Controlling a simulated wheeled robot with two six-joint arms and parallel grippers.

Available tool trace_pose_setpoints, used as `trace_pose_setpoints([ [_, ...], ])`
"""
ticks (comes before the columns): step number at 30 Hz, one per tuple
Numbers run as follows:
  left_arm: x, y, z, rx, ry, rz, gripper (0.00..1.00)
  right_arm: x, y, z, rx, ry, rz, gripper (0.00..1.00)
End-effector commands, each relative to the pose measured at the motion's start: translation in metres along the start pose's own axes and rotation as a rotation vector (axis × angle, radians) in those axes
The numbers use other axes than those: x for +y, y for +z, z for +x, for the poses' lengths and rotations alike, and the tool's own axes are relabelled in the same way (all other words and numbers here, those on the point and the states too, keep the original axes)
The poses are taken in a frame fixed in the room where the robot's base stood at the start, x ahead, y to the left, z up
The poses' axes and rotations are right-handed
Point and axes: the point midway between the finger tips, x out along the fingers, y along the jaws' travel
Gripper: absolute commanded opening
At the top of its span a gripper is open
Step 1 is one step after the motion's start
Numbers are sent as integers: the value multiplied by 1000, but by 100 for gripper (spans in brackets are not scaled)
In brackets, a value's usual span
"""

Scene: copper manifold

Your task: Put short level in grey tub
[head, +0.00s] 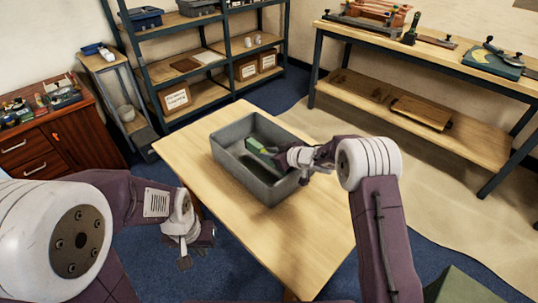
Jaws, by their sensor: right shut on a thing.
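The grey tub (228,172) stands on the wooden table, open at the top. The short level (262,151), a green bar with a dark edge, is in my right gripper (296,157). The gripper reaches over the tub's right side and is shut on the level's near right end. The level slants toward the back left, over or inside the tub opening; whether it touches the tub cannot be told. My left gripper (184,256) hangs low beside the table's left edge, away from the tub. Its fingers are too unclear to tell whether they are open.
The table top (292,248) is clear in front of the tub. A shelf unit (185,70) with boxes stands behind. A long workbench (420,62) with tools is at the back right. A red-brown cabinet (65,135) stands at the left.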

Motion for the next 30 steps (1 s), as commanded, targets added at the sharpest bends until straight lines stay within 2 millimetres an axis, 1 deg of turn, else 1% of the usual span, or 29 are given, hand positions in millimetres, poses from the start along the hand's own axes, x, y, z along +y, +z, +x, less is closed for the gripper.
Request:
trace_pose_setpoints([
  [14, 0, 0, 3, 0, 0, 0, 0, -1, 12, 6, -3, -2, 1, 0],
  [15, 0, 0, 3, 0, 0, 0, 0, -1, 13, 6, -5, -2, 2, 27],
  [17, 0, 0, 4, 0, 0, 0, 0, -1, 14, 6, -7, -2, 3, 43],
  [26, 0, 0, 4, 0, 0, 0, 0, -2, 17, 7, -13, -4, 5, 43],
  [29, 0, 0, 2, 0, 0, 0, 0, -2, 11, 4, -12, -3, 5, 43],
  [30, 0, 0, 0, 0, 0, 0, 0, -2, 7, 1, -11, -3, 5, 43],
])
